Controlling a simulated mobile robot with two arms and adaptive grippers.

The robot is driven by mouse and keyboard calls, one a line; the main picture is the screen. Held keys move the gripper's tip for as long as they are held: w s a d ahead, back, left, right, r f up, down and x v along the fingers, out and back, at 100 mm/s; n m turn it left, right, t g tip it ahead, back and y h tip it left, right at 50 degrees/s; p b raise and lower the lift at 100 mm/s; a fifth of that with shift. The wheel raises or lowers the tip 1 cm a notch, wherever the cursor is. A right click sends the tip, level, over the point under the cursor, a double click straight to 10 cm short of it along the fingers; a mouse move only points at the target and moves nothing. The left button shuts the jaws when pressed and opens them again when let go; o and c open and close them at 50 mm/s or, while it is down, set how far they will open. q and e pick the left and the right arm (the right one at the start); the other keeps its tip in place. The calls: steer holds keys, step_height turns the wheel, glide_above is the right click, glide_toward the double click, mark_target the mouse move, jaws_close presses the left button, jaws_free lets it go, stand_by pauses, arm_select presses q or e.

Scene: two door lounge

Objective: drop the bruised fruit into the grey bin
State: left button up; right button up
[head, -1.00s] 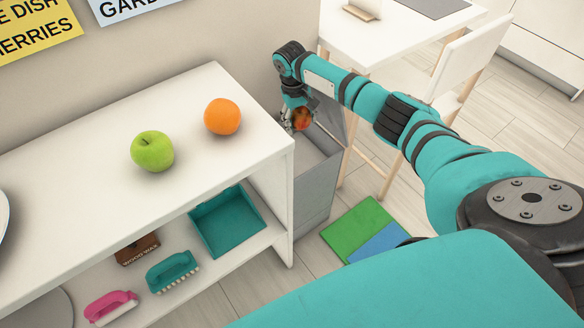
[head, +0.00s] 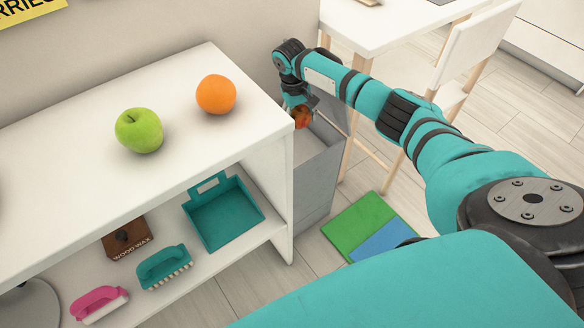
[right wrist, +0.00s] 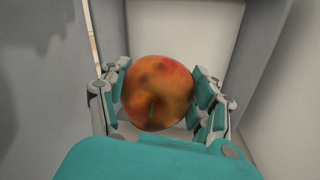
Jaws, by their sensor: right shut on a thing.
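The bruised fruit (head: 301,116) is red-orange with dark spots. My right gripper (head: 299,106) is shut on it and holds it over the open top of the grey bin (head: 318,180). In the right wrist view the fruit (right wrist: 158,92) sits between both fingers of the gripper (right wrist: 160,98), with the bin's grey walls (right wrist: 195,45) around and below it. The bin stands on the floor against the right end of the white shelf unit. My left gripper is not in view.
On the white shelf unit (head: 60,170) are a green apple (head: 139,130) and an orange (head: 216,95). The lower shelf holds a teal dustpan (head: 225,216), a teal brush (head: 164,267), a pink brush (head: 98,304) and a brown box (head: 126,238). A white table (head: 400,25) and chair (head: 462,62) stand behind.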

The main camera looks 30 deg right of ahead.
stand_by(0.3)
steer(key=o, duration=1.4)
steer(key=shift+f, duration=0.1)
steer(key=r, duration=0.5)
steer(key=a+r, duration=0.1)
steer(key=r, duration=0.1)
steer(key=shift+w+r, duration=0.1)
steer(key=shift+r, duration=0.15)
